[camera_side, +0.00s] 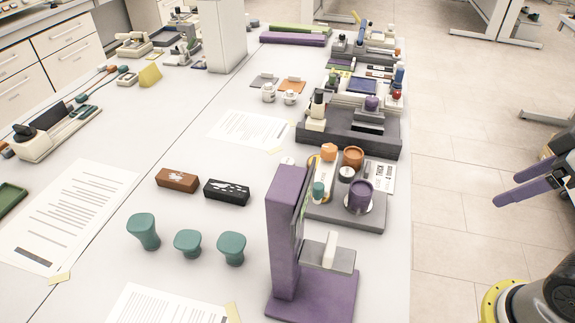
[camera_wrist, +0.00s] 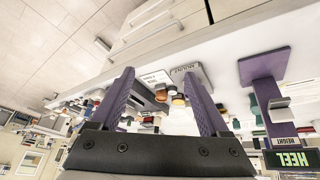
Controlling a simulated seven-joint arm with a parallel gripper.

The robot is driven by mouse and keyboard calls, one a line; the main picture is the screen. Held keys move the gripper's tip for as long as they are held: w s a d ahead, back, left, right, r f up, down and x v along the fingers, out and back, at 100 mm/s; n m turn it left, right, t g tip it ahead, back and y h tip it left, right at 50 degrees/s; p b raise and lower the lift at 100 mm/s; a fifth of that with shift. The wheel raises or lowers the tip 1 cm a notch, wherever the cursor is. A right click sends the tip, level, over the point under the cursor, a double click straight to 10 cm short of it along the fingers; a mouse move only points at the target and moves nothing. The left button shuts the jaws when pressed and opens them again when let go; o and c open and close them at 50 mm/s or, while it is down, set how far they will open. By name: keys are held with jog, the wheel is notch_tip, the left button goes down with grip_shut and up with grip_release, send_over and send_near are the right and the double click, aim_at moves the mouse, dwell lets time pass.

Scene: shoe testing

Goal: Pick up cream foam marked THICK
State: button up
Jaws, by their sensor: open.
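My gripper (camera_side: 508,190) is at the right edge of the side view, out over the floor beyond the table. Its two purple fingers are apart with nothing between them; they also frame the wrist view (camera_wrist: 159,76). A long cream piece with dark marking (camera_side: 325,181) lies on the grey tray (camera_side: 355,218), but its lettering is too small to read. A small cream block (camera_side: 331,248) stands on the grey platform of the purple stand (camera_side: 287,235). I cannot tell which cream piece is marked THICK. My gripper is well apart from both.
The grey tray also holds a purple cup (camera_side: 360,195), a brown cup (camera_side: 353,157) and a white card (camera_side: 382,177). Teal forms (camera_side: 188,242), a brown block (camera_side: 178,180) and a black block (camera_side: 227,191) sit left of the stand. A dark stepped rack (camera_side: 370,137) stands behind the tray.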

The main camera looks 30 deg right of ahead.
jog(key=w+a+r+n, duration=0.3)
jog(key=w+r+n, duration=0.6)
jog(key=w+r, duration=0.6)
jog(key=n+g, duration=0.5)
jog(key=n, duration=0.2)
send_over(288, 161)
jog(key=f, duration=2.5)
jog(key=shift+a, duration=0.35)
jog(key=shift+s+d+f, duration=0.1)
jog(key=shift+d+f, duration=0.05)
jog(key=shift+f, duration=1.25)
jog(key=shift+d+f, duration=0.1)
jog(key=shift+f, duration=1.3)
grip_shut()
